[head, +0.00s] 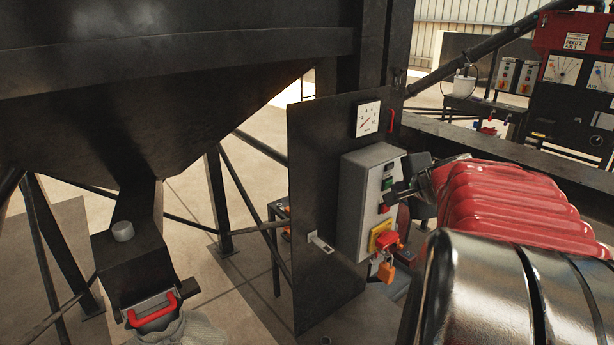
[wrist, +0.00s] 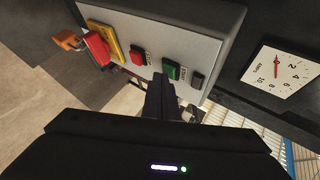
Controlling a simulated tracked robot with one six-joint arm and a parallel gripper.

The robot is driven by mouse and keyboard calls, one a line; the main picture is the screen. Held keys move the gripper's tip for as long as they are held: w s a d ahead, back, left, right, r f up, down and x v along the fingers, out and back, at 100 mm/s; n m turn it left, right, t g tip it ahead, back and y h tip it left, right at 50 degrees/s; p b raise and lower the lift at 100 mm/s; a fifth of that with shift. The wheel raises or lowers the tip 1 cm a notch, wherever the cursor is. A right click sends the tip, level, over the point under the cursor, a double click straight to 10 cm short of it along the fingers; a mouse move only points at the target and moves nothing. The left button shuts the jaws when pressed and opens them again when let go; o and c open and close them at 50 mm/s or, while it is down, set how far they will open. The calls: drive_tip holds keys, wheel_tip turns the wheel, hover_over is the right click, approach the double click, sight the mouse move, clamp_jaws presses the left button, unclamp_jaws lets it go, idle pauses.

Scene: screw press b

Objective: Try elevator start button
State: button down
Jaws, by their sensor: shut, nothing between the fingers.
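The grey control box (head: 362,200) is mounted on a dark upright panel. In the wrist view the fingertips (wrist: 160,78) appear just beside green, toward red. I cannot tell whether they touch.
An amps gauge (head: 368,118) is on the panel above the box, its needle near the low end. A dark hopper (head: 150,110) on legs fills the left. A bracket (head: 320,243) sticks out left of the box. Another control cabinet (head: 565,85) stands at the back right.

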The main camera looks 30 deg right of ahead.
drive_tip(key=shift+s, duration=0.9)
drive_tip(key=s, duration=0.5)
drive_tip(key=shift+d, duration=0.3)
idle(0.3)
drive_tip(key=shift+w+a, duration=0.1)
idle(0.5)
